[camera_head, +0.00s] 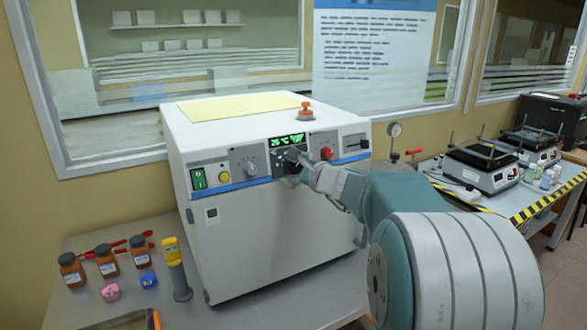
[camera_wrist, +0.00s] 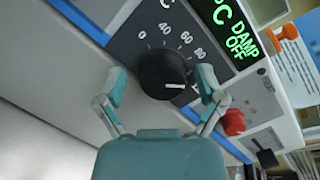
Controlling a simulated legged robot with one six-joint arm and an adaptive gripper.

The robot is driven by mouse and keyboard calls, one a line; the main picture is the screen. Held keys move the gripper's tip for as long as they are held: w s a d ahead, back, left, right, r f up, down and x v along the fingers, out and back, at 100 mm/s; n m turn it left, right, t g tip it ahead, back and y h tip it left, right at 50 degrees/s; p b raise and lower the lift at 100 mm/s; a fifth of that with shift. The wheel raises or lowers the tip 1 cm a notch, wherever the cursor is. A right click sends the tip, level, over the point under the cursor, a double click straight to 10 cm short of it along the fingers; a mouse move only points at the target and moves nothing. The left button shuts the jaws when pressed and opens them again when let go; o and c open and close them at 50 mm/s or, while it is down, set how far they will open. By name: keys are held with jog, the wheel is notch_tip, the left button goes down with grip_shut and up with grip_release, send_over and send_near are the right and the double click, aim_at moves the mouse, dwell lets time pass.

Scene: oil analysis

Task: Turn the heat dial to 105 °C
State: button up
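The heat dial (camera_wrist: 163,72) is a round black knob on the dark control panel in the wrist view. Its white pointer mark faces right and slightly down in the picture. Scale numbers 0, 40, 60 and 80 show above it; the rest is hidden or too unclear to read. My gripper (camera_wrist: 162,78) has one finger on each side of the dial, with small gaps visible, and appears open around it. In the head view my gripper (camera_head: 306,172) is at the front panel of the white oven (camera_head: 265,230) and partly covers the dial.
A green display (camera_head: 287,140) above the dial seems to read about 26 °C; the wrist view shows "DAMP OFF". A red knob (camera_head: 326,153) is close on the right. A grey knob (camera_head: 250,167), yellow button (camera_head: 224,177) and green switch (camera_head: 198,179) are left.

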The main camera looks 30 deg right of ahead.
jog(key=shift+r, duration=0.1)
jog(key=v, duration=1.2)
jog(key=s+a+f+n+g+y, duration=0.1)
jog(key=s+a+f+n+g, duration=0.25)
jog(key=a+n, duration=0.4)
jog(key=s+a+f+n+g+y, duration=0.25)
jog(key=s+a+n, duration=0.2)
jog(key=a, duration=0.55)
jog(key=s+a+f+n+g+h, duration=0.1)
jog(key=s+f+n+g+h, duration=0.3)
jog(key=s+n, duration=0.8)
notch_tip(320, 180, down, 3)
jog(key=s+h, duration=0.2)
jog(key=shift+s+a+f+h, duration=0.25)
jog(key=shift+a+h, duration=0.05)
jog(key=shift+h, duration=0.05)
